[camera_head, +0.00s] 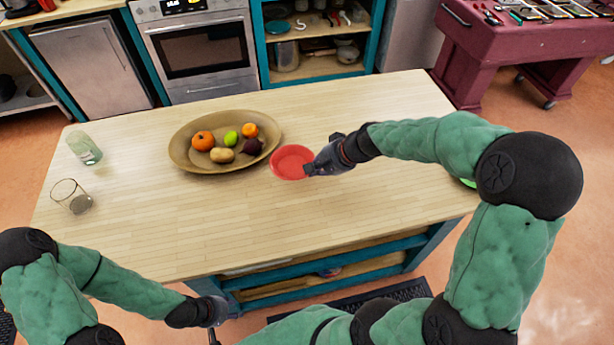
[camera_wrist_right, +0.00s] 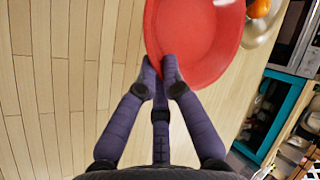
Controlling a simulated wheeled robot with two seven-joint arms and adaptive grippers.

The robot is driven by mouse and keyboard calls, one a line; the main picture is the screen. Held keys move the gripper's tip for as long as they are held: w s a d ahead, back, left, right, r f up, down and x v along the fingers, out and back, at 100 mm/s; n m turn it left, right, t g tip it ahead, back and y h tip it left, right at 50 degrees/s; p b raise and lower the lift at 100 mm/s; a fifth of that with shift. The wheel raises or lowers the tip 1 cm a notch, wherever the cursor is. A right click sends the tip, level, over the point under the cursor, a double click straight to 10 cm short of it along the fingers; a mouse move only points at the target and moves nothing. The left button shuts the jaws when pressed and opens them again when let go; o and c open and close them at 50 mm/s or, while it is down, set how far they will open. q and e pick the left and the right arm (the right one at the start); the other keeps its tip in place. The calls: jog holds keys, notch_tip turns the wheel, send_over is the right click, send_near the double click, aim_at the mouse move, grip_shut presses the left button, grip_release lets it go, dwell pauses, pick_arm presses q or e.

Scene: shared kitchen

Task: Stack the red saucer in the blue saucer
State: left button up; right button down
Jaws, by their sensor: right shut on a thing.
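The red saucer (camera_head: 291,161) is over the wooden island top, just right of the fruit bowl. My right gripper (camera_head: 311,168) is shut on its near right rim. In the right wrist view the red saucer (camera_wrist_right: 195,38) extends beyond the closed fingertips (camera_wrist_right: 162,72), its inside facing the camera. I cannot tell whether it touches the wood or is slightly raised. My left gripper (camera_head: 217,313) is low at the island's near side, away from the saucers; its fingers are too unclear to tell open from shut. I see no blue saucer in either view.
A wide tan bowl (camera_head: 183,158) with fruit stands close left of the red saucer. A greenish glass (camera_head: 85,149) and a clear glass (camera_head: 71,197) stand at the left. A green thing (camera_head: 468,183) shows partly behind my right arm. The front middle of the island top (camera_head: 250,220) is clear.

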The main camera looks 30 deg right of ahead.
aim_at(308, 183)
jog(key=w+f, duration=0.1)
jog(key=f, duration=0.1)
jog(key=w+f+b, duration=0.1)
jog(key=w, duration=0.1)
jog(key=shift+a+f, duration=0.1)
jog(key=shift+f, duration=0.3)
jog(key=shift+w+f+b, duration=0.15)
jog(key=shift+f+b, duration=0.25)
jog(key=shift+f, duration=0.5)
jog(key=shift+w+f+b, duration=0.15)
jog(key=shift+f+b, duration=0.2)
jog(key=shift+f, duration=0.55)
jog(key=shift+f, duration=0.15)
jog(key=c, duration=1.4)
grip_release()
